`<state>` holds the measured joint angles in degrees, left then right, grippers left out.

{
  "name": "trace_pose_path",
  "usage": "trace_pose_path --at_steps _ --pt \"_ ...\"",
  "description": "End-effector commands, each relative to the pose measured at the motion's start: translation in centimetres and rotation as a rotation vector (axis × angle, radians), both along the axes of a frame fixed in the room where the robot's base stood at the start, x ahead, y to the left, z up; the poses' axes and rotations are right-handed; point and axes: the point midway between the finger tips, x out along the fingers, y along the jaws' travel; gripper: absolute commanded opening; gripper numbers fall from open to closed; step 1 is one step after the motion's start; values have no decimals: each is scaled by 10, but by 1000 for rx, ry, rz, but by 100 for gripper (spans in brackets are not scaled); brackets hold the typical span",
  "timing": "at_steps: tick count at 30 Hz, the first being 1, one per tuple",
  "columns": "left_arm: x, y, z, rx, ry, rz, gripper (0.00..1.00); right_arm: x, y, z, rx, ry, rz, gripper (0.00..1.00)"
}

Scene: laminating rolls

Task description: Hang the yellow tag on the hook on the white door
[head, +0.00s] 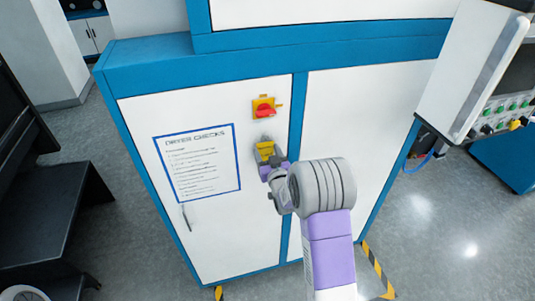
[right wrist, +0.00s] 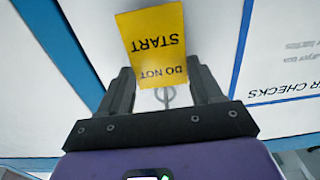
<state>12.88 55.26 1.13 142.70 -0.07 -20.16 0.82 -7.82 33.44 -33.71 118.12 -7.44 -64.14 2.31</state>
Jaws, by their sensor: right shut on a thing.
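The yellow tag (right wrist: 154,45), printed DO NOT START, is between the fingers of my right gripper (right wrist: 163,76). The fingertips close on its sides near its DO NOT end. The tag (head: 265,149) also shows in the head view, in front of the white door (head: 245,235) and just below the red and yellow switch. A small grey metal loop (right wrist: 166,97) shows between the fingers. I cannot tell whether it is the tag's ring or the hook. No hook shows clearly in the head view. My left gripper is out of view.
The red and yellow switch (head: 264,108) sticks out just above the gripper. A DRYER CHECKS sheet (head: 197,163) is on the door to the left. A control panel (head: 495,105) stands at the right, and a dark bench (head: 60,205) at the left.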

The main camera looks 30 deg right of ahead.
Motion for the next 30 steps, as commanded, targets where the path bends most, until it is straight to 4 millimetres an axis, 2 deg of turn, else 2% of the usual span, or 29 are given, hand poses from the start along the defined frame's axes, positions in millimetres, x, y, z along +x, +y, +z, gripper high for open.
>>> trace_pose_path --at_steps 8,9,14,24,30 --pt "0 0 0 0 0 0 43 0 0 0 0 0 0 36" --pt "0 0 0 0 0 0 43 0 0 0 0 0 0 69" --pt "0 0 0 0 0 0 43 0 0 0 0 0 0 94" --pt "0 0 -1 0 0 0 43 -3 1 0 0 0 0 94" --pt "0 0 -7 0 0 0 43 -25 6 -1 3 -1 -1 94"
